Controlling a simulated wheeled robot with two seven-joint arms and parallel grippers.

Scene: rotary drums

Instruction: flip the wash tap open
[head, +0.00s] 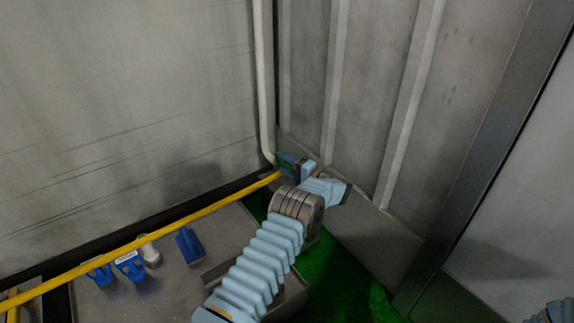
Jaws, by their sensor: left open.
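A pale pipe (263,80) runs down the corner of the walls. At its lower end is a small dark green and blue fitting (285,160), which looks like the wash tap. It is small and partly covered, so its lever and position cannot be made out. My left arm reaches up from the bottom middle in a light blue sleeve. My left gripper (294,164) is at the fitting, open. I cannot tell whether it touches it. My right gripper is not in view; only a bit of the right arm shows at the lower right corner.
A yellow rail (150,236) slants across the lower left to near the fitting. A ribbed grey panel (375,90) stands right, above green floor (345,278).

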